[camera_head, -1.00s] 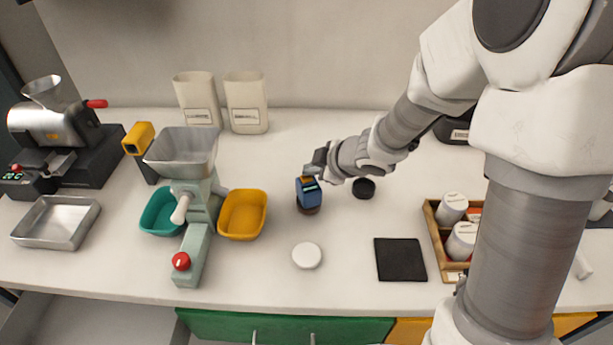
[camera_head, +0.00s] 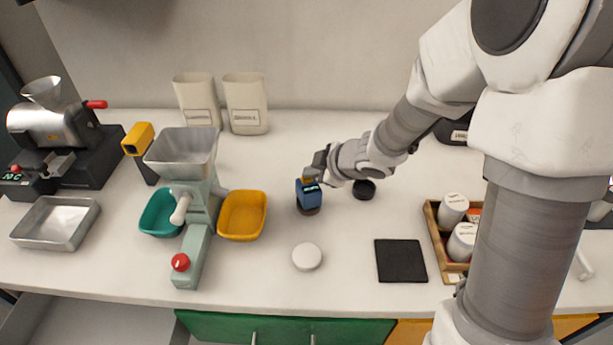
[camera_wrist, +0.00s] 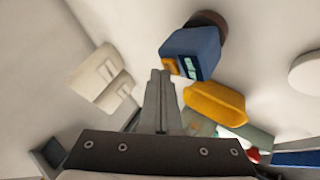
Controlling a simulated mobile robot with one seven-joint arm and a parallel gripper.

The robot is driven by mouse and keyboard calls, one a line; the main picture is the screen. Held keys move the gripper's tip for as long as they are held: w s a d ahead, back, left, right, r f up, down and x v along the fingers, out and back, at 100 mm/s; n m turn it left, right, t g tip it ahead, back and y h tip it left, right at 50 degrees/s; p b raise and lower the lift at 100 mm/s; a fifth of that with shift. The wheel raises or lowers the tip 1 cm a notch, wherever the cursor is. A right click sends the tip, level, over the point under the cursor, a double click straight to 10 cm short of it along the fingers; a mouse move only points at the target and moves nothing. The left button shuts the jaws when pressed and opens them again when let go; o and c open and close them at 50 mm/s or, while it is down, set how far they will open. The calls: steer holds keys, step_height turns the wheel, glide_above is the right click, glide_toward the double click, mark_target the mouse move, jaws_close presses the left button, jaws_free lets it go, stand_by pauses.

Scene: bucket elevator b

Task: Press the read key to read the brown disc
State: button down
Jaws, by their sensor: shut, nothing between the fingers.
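A small blue reader (camera_head: 309,194) with a small display and a yellow-orange key stands on the brown disc (camera_head: 308,210), mid-counter. The disc shows mostly as a rim beneath it. In the wrist view, the reader (camera_wrist: 196,47) shows its lit display and the key (camera_wrist: 170,66) on the side facing my fingers, with the brown disc (camera_wrist: 209,19) behind. My gripper (camera_head: 309,172) is at the key's side of the reader. Its fingers (camera_wrist: 160,74) are shut and empty, with the tips close beside the key. I cannot tell whether they touch it.
A black disc (camera_head: 364,189) and a white disc (camera_head: 307,256) lie nearby. A yellow bin (camera_head: 243,215) and a grinder (camera_head: 187,190) stand left. A black mat (camera_head: 400,261) and a wooden tray (camera_head: 437,237) with white containers are right. The front middle of the counter is mostly clear.

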mark_target(311, 180)
steer(key=shift+r+p, duration=0.65)
steer(key=shift+r, duration=0.05)
steer(key=shift+r, duration=0.1)
step_height(311, 180, up, 5)
steer(key=p, duration=0.5)
stand_by(0.5)
